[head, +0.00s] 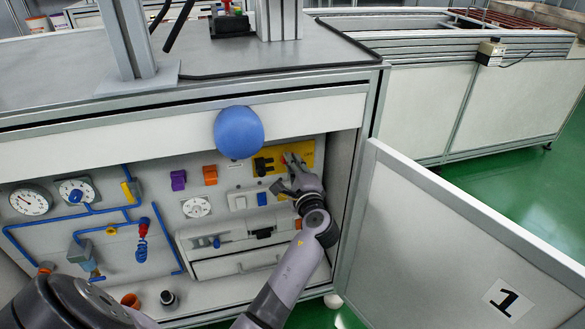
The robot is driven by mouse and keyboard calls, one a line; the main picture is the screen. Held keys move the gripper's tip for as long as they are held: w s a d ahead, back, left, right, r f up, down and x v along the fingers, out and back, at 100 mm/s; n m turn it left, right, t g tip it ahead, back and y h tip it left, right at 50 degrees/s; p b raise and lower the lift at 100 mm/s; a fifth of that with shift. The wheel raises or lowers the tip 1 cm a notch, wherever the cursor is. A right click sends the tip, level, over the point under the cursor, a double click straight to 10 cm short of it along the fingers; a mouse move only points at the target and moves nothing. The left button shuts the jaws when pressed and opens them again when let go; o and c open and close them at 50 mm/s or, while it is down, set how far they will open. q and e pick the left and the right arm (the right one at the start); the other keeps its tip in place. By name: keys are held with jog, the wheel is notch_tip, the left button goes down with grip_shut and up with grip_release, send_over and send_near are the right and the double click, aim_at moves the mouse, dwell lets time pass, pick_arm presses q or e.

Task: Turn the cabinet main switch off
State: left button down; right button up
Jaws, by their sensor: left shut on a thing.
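The main switch (302,156) sits on a yellow plate in the upper right of the open cabinet. Its handle is mostly hidden behind my gripper, and a little red shows by the fingers. My left gripper (286,167) reaches into the cabinet from below and is shut on the switch handle. How far the handle is turned cannot be told. A black part (263,166) is on the same yellow plate, just left of the fingers. My right gripper is not in view.
The cabinet door (440,240), marked 1, stands open at the right. A blue ball (239,132) hangs at the cabinet's top edge, left of my gripper. Gauges (77,191) and blue pipes fill the left side. A white drawer (236,263) lies below the switch.

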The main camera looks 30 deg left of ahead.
pick_arm(q)
jog(key=shift+f+n+b, duration=0.1)
jog(key=shift+n+b, duration=0.95)
jog(key=shift+n, duration=1.15)
jog(key=c, duration=1.6)
grip_release()
jog(key=v, duration=0.7)
jog(key=shift+s, duration=0.2)
